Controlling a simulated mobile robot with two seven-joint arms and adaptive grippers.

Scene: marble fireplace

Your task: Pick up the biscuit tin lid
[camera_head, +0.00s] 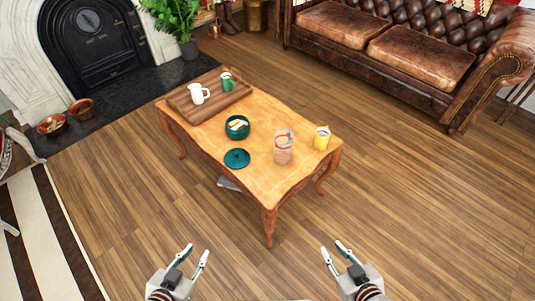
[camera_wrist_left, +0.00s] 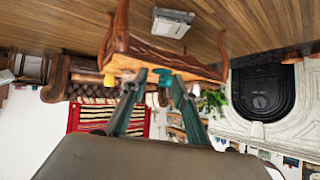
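The biscuit tin lid (camera_head: 237,159) is a flat dark teal disc with a small knob, lying on the wooden coffee table (camera_head: 265,189) near its front edge. The round teal biscuit tin (camera_head: 237,133) stands just behind it, open, with pale biscuits inside. My left gripper (camera_head: 197,250) is open and empty, in front of the table and well apart from the lid. In the left wrist view, its fingers (camera_wrist_left: 153,80) are spread and the scene is upside down. My right gripper (camera_head: 331,246) is open and empty, to the right in front of the table.
A glass jar (camera_head: 283,149) and a yellow mug (camera_head: 322,138) stand right of the lid. A wooden tray (camera_head: 181,104) holds a white jug (camera_head: 199,94) and a green mug (camera_head: 227,83). A leather sofa (camera_head: 420,58) is behind. Bare floor lies before the table.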

